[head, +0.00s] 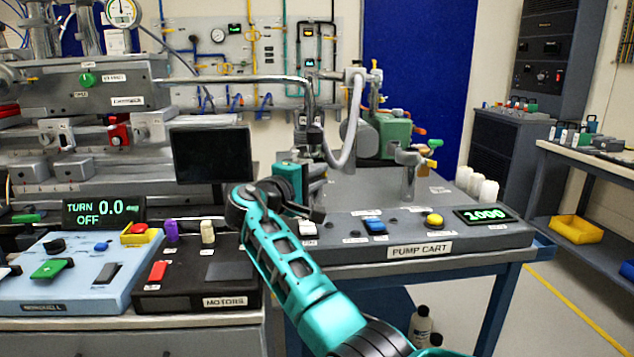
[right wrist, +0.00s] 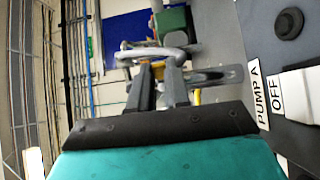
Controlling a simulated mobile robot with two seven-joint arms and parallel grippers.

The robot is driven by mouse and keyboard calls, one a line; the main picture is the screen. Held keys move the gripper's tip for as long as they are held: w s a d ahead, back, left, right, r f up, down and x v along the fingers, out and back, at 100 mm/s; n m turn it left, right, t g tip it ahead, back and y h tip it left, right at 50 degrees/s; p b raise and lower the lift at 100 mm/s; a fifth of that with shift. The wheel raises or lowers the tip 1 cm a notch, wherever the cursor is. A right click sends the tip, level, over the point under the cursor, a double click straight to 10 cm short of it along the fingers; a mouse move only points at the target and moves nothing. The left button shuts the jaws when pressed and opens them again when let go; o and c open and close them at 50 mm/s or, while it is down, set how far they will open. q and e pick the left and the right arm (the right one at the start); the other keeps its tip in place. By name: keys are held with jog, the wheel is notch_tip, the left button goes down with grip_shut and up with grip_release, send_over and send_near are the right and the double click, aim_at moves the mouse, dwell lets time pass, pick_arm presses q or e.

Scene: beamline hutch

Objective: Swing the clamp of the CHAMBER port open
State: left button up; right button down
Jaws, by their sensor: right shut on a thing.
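My right gripper (head: 310,140) reaches over the front left of the pump cart, beside the metal pipe (head: 235,79) and the pale hose (head: 350,120). In the right wrist view its two dark fingers (right wrist: 160,72) are close together, shut on a small part, seemingly the port clamp, with a bit of yellow between the tips. The fingers and wrist hide most of this part. No lettering on this port can be read, so I cannot confirm it as CHAMBER. Another port post (head: 408,175) with a green-ended lever stands apart on the cart, right. My left gripper is not in view.
The pump cart panel (head: 420,251) has several switches, a yellow button (head: 433,221) and a display reading 1000. A dark monitor (head: 211,155) and the motors box (head: 197,275) lie to the left. A green pump (head: 385,135) stands behind.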

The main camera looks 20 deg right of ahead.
dwell(0.4)
jog(key=c, duration=1.1)
grip_release()
jog(key=shift+a, duration=0.1)
jog(key=p+v, duration=0.1)
jog(key=v, duration=1.1)
jog(key=shift+s+a, duration=0.2)
jog(key=shift+a, duration=0.15)
